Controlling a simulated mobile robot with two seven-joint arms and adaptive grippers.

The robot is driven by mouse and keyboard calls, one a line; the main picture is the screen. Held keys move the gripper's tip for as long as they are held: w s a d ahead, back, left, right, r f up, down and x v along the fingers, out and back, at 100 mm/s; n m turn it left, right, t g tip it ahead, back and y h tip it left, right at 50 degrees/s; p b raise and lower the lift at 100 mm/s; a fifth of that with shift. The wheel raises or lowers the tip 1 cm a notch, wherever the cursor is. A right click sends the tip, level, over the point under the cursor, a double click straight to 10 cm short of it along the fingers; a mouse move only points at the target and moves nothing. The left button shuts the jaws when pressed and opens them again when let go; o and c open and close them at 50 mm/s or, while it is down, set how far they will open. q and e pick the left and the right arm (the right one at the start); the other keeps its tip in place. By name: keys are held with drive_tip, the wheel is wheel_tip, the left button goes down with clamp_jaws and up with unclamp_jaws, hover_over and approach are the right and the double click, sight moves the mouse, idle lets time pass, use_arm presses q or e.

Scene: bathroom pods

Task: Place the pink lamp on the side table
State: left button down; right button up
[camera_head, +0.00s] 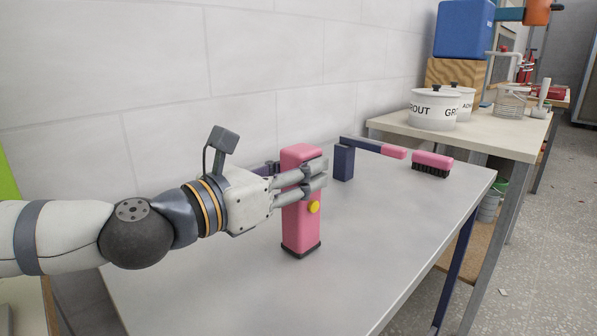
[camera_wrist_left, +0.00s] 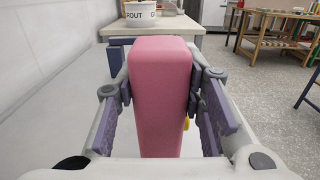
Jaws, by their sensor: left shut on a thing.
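The pink lamp (camera_head: 300,230) is a tall pink block with a dark base and a yellow knob on its front. It stands upright on the grey side table (camera_head: 220,290), its base at or very close to the top; I cannot tell if it touches. My left gripper (camera_head: 305,178) comes in from the left and is shut around the upper part of the lamp. In the left wrist view the lamp (camera_wrist_left: 160,100) fills the space between both finger pads (camera_wrist_left: 162,95). My right gripper is not in view.
A dark blue block with an arm ending in pink (camera_head: 343,162) stands behind the lamp. A pink brush (camera_head: 432,163) lies at the table's far end. White grout pots (camera_head: 433,110) stand on another table beyond. The table's front right is clear.

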use_arm(q)
drive_tip(key=shift+f, duration=0.2)
drive_tip(key=c, duration=1.1)
unclamp_jaws()
drive_tip(key=shift+o, duration=0.2)
drive_tip(key=v, duration=1.2)
drive_tip(key=shift+r, duration=0.25)
